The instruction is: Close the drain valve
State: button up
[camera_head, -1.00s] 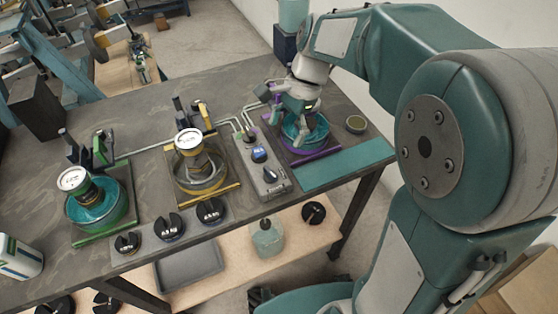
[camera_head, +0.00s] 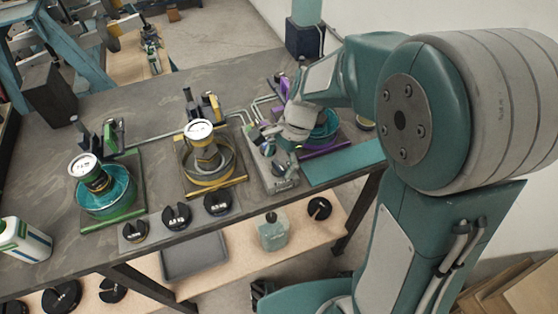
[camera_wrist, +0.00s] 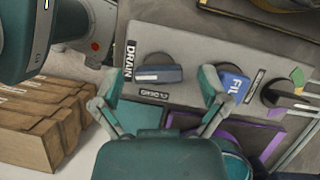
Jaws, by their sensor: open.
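The drain valve is a dark knob (camera_wrist: 158,74) beside the word DRAIN on a grey control box (camera_head: 265,172). In the wrist view its grip bar lies roughly sideways, with a white mark toward its left. My gripper (camera_wrist: 160,82) is open, with one finger on each side of the drain knob in the picture. I cannot tell whether the fingers touch it. The blue FILL knob (camera_wrist: 232,86) is just beyond the right finger. In the head view my gripper (camera_head: 276,152) is over the control box and hides its knobs.
A black selector knob (camera_wrist: 284,94) sits right of FILL on the box. Right of the box is a purple-edged tray (camera_head: 322,146) with a teal basin, partly behind my arm. A yellow tray (camera_head: 214,191) with a pan stands left. A bare teal mat (camera_head: 345,163) lies at the right.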

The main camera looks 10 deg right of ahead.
jog(key=c, duration=1.2)
jog(key=shift+o, duration=0.2)
jog(key=n+g, duration=0.1)
jog(key=n, duration=0.2)
jog(key=shift+w+n+h, duration=0.1)
jog(key=shift+n+h, duration=0.3)
jog(key=n+h, duration=0.1)
jog(key=n, duration=0.2)
jog(key=shift+n+g, duration=0.3)
jog(key=shift+g, duration=0.1)
jog(key=n+h, duration=0.1)
jog(key=n, duration=0.2)
jog(key=shift+a+n+h, duration=0.1)
jog(key=shift+n+h, duration=0.2)
jog(key=shift+r+n+h, duration=0.1)
jog(key=shift+n+h, duration=0.7)
jog(key=shift+n, duration=1.3)
